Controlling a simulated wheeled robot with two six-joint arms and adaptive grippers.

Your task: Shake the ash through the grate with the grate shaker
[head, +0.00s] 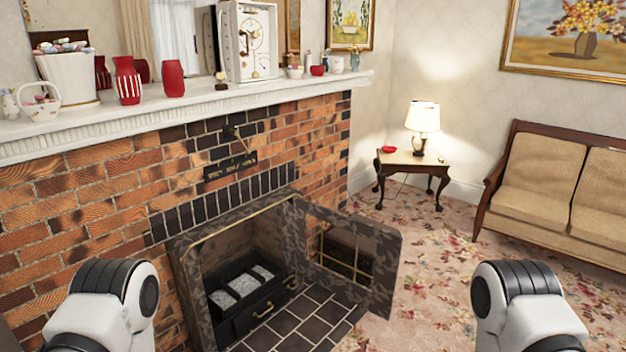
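The fireplace opening (238,235) is set in the brick wall, and its patterned metal door (350,262) stands swung open to the right. Inside sits a black grate box (232,320) with pale grey pieces (243,286) on top. A brass handle (263,311) shows on its front, and a second brass fitting (292,284) shows at its right end. I cannot tell which part is the grate shaker. My two arms show at the lower left and lower right, apart from the fireplace. Neither gripper is in the picture.
Dark hearth tiles (300,330) lie before the opening. The open door takes up room on the right side. A white mantel (200,108) with vases and a clock (250,42) juts out above. Carpet (440,270) is clear towards the side table (412,160) and sofa (560,190).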

